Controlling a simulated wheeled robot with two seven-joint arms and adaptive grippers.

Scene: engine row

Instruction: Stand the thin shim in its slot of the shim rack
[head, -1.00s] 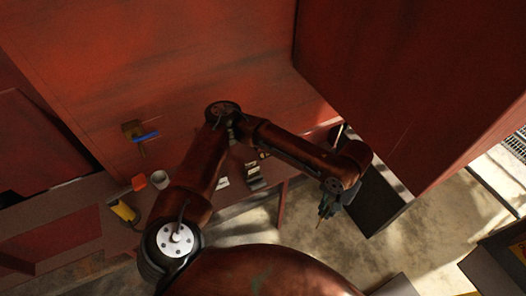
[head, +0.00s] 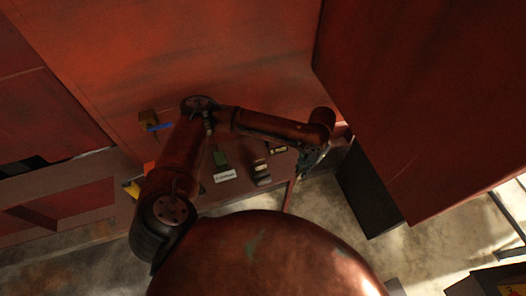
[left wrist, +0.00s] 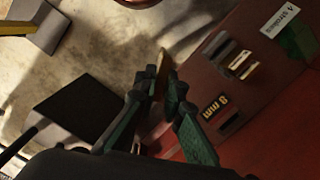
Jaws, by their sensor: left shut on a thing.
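The thin shim (left wrist: 162,66) is a narrow brownish strip in the left wrist view. My left gripper (left wrist: 166,92) is shut on it, and the shim sticks out past the fingertips. In the head view my left gripper (head: 311,161) is by the front edge of the red bench, and the shim is too small there to make out surely. Dark blocks with pale tops, which look like the shim rack (head: 262,172), sit on the bench to its left. They also show in the left wrist view (left wrist: 232,58), right of the shim and apart from it. My right gripper is out of view.
A white lettered card (head: 225,176) and a green piece (head: 220,157) lie left of the rack. An "8 mm" label (left wrist: 215,106) sits near the rack. A large red panel (head: 420,90) stands at the right. Concrete floor (head: 325,205) shows before the bench.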

